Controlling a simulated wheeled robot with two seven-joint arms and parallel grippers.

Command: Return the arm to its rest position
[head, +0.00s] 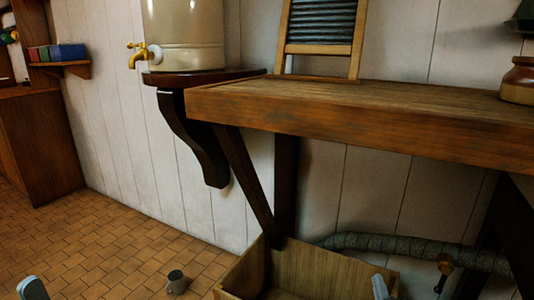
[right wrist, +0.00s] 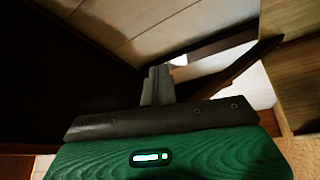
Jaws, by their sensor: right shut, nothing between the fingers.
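My right gripper (head: 380,287) shows only as a grey tip at the bottom edge of the head view, in front of the open wooden box. In the right wrist view its fingers (right wrist: 158,85) are together with nothing between them, beyond the green gripper body. At the bottom left of the head view, a small grey tip of my left arm (head: 32,288) shows. Too little of it is in view to tell whether that gripper is open or shut.
A wooden counter (head: 350,122) overhangs the open wooden box (head: 325,272) and a grey hose (head: 415,250). A washboard (head: 320,35) and brown jar (head: 518,80) stand on it. A cream tank (head: 185,35) sits on a bracket shelf. A mug (head: 176,281) stands on the tiled floor.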

